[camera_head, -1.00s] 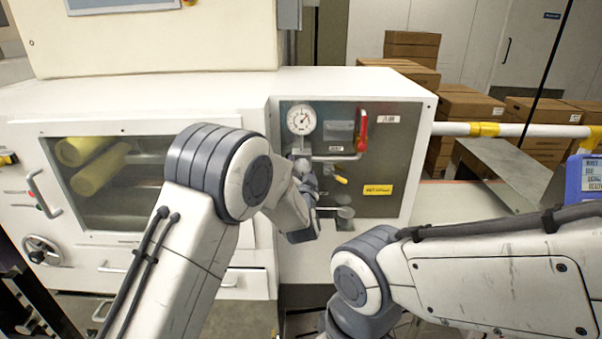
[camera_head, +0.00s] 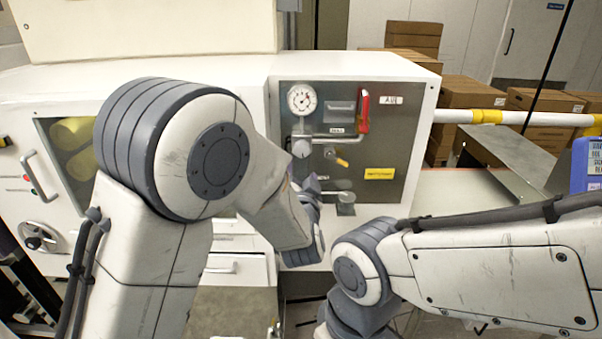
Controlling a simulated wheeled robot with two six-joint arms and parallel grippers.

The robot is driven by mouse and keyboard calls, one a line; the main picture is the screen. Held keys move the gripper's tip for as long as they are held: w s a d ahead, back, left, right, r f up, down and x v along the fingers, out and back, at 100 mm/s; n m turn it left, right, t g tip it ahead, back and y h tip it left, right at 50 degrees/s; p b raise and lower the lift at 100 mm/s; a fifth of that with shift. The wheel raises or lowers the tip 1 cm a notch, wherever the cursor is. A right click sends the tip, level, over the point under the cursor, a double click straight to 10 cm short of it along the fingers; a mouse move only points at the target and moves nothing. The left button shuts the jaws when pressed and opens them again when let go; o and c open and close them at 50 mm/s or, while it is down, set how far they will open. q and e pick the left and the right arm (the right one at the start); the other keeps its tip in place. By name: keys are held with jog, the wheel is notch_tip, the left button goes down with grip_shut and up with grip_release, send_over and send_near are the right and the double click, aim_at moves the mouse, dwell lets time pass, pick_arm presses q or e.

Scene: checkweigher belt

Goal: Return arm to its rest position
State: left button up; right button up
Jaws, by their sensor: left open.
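My left arm comes in from the left, its large grey-banded joint in front of the cabinet. Its forearm slopes down to the right to a grey-blue wrist. My left gripper (camera_head: 312,188) is at the far end of that wrist, in front of the lower left of the grey panel (camera_head: 400,155). It is small and largely hidden by my own wrist, and I see nothing held in it. It looks apart from the panel, but the gap is hard to judge. My right arm comes in from the right and bends downward at bottom centre; its gripper is out of view.
The panel carries a round gauge (camera_head: 301,98), a red handle (camera_head: 363,111) and a yellow-tipped valve lever (camera_head: 342,162). A white cabinet (camera_head: 200,85) with a window stands behind my left arm. A yellow-banded white rail (camera_head: 520,118), cardboard boxes (camera_head: 466,92) and a blue bin (camera_head: 588,168) are at right.

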pick_arm(q)
jog(key=s+a+f+n+g, duration=0.4)
jog(key=s+a+f+g, duration=0.4)
jog(key=s, duration=0.4)
jog(key=s+a+f+n+g, duration=0.4)
jog(key=s+a+f+g, duration=0.3)
jog(key=s+a, duration=0.45)
jog(key=s+d+r+m+g, duration=0.1)
jog(key=s+d+r+m, duration=0.2)
jog(key=s+d, duration=0.4)
jog(key=s+d+r+m+g+h, duration=0.1)
jog(key=s+d+r+m+g, duration=0.1)
jog(key=s+d, duration=0.4)
jog(key=shift+s+d+r+m, duration=0.45)
jog(key=shift+d+m, duration=0.4)
jog(key=shift+m, duration=0.25)
jog(key=shift+w, duration=0.1)
dwell(1.8)
